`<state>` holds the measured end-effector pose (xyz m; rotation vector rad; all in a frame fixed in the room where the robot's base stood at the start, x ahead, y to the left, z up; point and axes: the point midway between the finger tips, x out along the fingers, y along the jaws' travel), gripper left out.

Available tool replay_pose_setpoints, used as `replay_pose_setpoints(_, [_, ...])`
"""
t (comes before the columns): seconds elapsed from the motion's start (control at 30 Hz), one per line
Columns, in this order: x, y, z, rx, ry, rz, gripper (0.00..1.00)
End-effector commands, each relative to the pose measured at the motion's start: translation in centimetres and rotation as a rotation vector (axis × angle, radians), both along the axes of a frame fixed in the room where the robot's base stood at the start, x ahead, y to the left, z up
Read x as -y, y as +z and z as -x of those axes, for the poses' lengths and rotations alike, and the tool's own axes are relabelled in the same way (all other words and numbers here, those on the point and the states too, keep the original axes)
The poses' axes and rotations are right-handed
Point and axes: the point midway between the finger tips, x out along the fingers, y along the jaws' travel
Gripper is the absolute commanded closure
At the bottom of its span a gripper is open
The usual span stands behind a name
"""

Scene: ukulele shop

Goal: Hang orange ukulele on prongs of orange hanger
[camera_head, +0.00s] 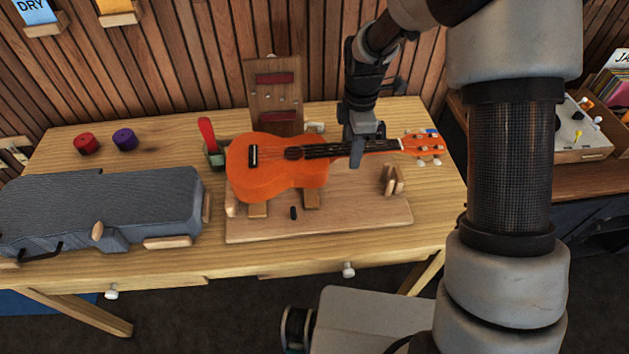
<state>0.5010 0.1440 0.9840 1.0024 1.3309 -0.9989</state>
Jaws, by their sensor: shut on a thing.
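My gripper (357,152) comes down from above and is shut on the ukulele's neck, about midway between body and headstock. The far side of the grip is hidden. I see no orange hanger with prongs in this view.
A grey case (100,205) fills the bench's left side. Red (86,143) and purple (125,139) rolls sit behind it. An upright wooden board (274,95) stands behind the ukulele, and a small container with a red-handled tool (208,135) is beside it. A slatted wall closes the back.

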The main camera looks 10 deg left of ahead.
Motion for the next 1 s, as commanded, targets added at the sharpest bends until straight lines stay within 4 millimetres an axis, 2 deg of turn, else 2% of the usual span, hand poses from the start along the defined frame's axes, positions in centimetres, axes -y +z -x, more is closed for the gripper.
replay_pose_setpoints(0.57, [0.0,3.0,-0.1,0.001,-0.001,-0.001,1.00])
replay_pose_setpoints(1.0, [0.0,3.1,0.0,0.001,0.000,-0.001,1.00])
